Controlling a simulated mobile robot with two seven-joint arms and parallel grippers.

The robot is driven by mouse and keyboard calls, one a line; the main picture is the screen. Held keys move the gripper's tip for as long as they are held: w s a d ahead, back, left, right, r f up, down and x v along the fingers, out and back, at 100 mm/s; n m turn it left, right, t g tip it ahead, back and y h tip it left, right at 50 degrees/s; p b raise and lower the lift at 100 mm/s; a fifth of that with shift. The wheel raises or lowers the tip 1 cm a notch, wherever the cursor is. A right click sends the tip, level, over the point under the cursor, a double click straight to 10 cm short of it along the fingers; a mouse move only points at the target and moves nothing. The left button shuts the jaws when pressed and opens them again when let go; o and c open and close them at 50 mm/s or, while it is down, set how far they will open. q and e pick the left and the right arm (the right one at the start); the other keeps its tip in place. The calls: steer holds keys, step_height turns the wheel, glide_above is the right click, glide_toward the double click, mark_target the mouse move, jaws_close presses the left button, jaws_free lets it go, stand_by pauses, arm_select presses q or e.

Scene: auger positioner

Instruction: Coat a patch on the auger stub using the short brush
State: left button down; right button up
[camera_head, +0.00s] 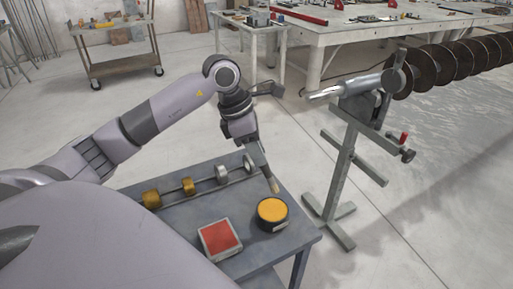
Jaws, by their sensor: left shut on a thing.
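My left gripper (250,143) points down over the small grey table, shut on the short brush (268,177). The brush hangs tilted, with its pale tan tip just above the back edge of a round dark tin with an orange-yellow top (271,210). I cannot tell whether the tip touches the tin. The auger stub (326,92) is a shiny metal end pointing left, on top of the grey stand, to the right of my left gripper and apart from it. My right gripper is not in view.
A red-topped square box (219,239) and a rod with several rings (188,186) lie on the grey table (190,217). The grey stand (341,180) is right of it. The dark auger flights (437,68) run to the upper right. A trolley and workbench stand behind.

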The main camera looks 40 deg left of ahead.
arm_select(q)
step_height(320, 180, down, 6)
steer(key=b, duration=0.4)
steer(key=shift+f+b, duration=0.7)
stand_by(2.3)
steer(key=shift+r, duration=0.1)
steer(key=shift+r+p, duration=2.6)
steer(key=shift+r, duration=0.95)
steer(key=shift+f, duration=0.1)
